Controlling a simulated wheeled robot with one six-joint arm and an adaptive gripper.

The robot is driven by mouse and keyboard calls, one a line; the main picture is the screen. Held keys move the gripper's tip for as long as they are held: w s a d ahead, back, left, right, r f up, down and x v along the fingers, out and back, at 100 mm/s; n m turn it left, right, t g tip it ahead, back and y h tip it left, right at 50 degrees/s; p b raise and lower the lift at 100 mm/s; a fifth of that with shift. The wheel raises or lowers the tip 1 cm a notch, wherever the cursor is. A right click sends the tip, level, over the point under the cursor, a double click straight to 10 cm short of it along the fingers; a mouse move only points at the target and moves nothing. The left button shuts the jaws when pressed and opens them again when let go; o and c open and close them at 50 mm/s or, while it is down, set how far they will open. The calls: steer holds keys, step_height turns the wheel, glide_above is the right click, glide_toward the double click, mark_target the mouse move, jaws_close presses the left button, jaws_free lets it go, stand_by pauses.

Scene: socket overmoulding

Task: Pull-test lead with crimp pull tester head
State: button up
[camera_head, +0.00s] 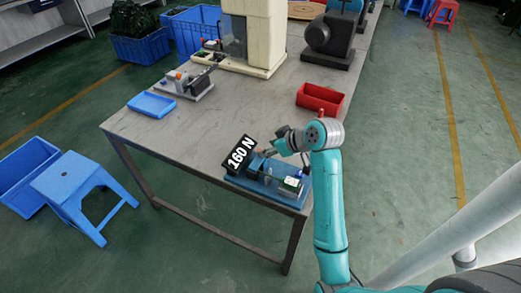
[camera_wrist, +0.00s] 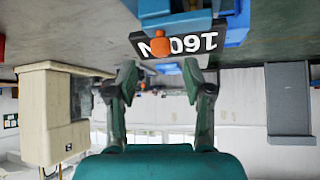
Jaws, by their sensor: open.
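The crimp pull tester (camera_head: 262,182) is a blue-based bench device at the near corner of the table. A black sign reading "160 N" (camera_head: 240,153) stands at its left end. The sign shows inverted in the wrist view (camera_wrist: 205,41). My gripper (camera_head: 272,150) is just above and behind the tester. In the wrist view my gripper (camera_wrist: 160,78) has its two fingers apart with nothing clearly held between them. An orange knob-like part (camera_wrist: 161,46) lies just beyond the fingertips, in front of the sign. I cannot make out a lead.
A red bin (camera_head: 320,99) and a blue tray (camera_head: 151,104) sit on the grey table (camera_head: 215,125). A small fixture (camera_head: 188,83) and a cream machine (camera_head: 252,35) stand farther back. A blue stool (camera_head: 68,178) is on the floor at left. The table's middle is clear.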

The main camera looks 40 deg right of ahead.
mark_target(258, 164)
steer(key=shift+x, duration=2.75)
jaws_close()
